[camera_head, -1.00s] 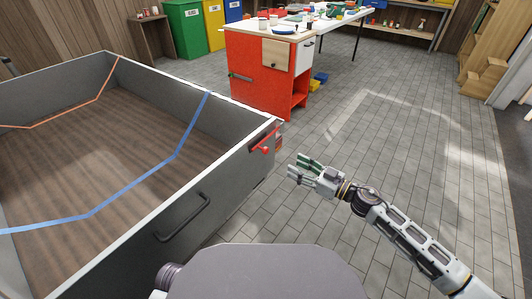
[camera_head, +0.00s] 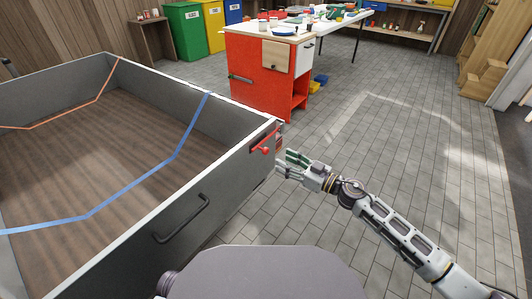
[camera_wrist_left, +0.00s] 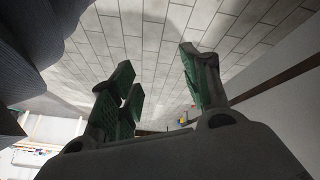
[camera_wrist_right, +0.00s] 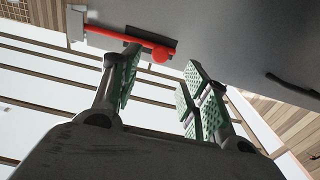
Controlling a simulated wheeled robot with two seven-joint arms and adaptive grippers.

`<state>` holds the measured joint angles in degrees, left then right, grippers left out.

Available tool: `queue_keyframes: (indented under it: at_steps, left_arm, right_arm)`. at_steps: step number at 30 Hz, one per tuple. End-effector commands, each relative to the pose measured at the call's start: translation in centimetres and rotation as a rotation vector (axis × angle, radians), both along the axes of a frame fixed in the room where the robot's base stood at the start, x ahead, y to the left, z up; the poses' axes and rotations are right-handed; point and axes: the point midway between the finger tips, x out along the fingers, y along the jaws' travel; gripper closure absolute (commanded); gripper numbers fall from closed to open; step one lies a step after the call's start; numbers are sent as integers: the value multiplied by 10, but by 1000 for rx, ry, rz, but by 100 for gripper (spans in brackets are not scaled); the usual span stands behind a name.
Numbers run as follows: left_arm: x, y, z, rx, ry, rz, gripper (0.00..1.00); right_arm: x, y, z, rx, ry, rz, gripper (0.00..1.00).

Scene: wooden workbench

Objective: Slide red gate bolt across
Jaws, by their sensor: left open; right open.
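The red gate bolt (camera_head: 265,147) is mounted on the outer face of the grey pen wall (camera_head: 225,190), near its far right corner. In the right wrist view the bolt (camera_wrist_right: 135,40) is a red rod with a round knob, beside a grey bracket (camera_wrist_right: 77,24). My right gripper (camera_head: 283,163) is open and empty, just right of and below the bolt in the head view. In the right wrist view its fingers (camera_wrist_right: 158,88) point toward the knob, which shows between them and apart from them. My left gripper (camera_wrist_left: 160,85) is open and empty over the tiled floor, outside the head view.
A black handle (camera_head: 182,219) sticks out of the same wall, nearer to me. A red cabinet (camera_head: 255,80) with a cluttered worktop stands beyond the corner. The tiled floor (camera_head: 390,150) at right is clear.

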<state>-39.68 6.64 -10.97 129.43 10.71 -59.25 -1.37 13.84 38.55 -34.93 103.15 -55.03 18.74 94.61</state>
Motion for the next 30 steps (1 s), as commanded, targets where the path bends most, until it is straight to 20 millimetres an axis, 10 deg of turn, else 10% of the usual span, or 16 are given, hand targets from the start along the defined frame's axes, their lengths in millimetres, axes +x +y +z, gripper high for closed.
queue_keyframes:
  at_steps: [30]
  left_arm:
    - [-2,-8,-43,-67,-56,36,53]
  right_arm:
    - [51,70,-1,-1,-1,0,55]
